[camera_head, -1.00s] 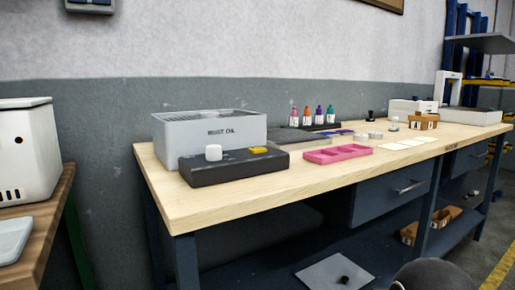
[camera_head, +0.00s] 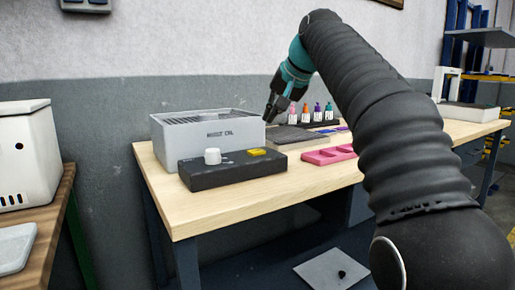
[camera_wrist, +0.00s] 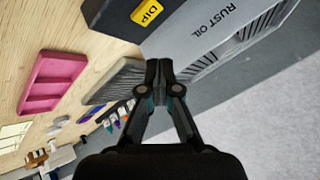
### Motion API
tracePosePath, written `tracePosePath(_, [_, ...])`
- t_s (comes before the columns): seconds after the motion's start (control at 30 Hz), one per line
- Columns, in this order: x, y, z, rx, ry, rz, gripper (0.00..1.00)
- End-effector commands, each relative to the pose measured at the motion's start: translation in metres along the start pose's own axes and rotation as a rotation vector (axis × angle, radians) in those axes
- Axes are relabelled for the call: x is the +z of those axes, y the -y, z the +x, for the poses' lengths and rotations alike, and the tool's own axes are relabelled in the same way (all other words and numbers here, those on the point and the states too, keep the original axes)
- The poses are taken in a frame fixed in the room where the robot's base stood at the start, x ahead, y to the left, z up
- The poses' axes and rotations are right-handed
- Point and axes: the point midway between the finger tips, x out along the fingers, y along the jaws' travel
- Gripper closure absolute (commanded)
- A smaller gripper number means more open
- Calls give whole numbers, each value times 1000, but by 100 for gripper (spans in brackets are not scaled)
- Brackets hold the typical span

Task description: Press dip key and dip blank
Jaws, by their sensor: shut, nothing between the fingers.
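The yellow dip key (camera_head: 257,152) sits on top of a dark control box (camera_head: 215,178), with a white knob (camera_head: 212,156) to its left. My gripper (camera_head: 271,116) is shut and empty, above the bench near the tank's right end, apart from the key. In the wrist view its fingertips (camera_wrist: 159,68) meet. I cannot make out a blank.
A pink tray (camera_head: 328,155) lies right of the control box. A dark grey mat (camera_head: 290,137) and several coloured bottles (camera_head: 305,113) are behind it. The front strip of the wooden bench (camera_head: 225,207) is clear. A white machine (camera_head: 27,150) stands on the left table.

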Motion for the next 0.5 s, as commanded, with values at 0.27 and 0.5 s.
tracePosePath(0.27, [-27, 34, 14, -69, 3, 2, 100])
tracePosePath(0.5, [-30, 38, 15, -79, 4, 4, 100])
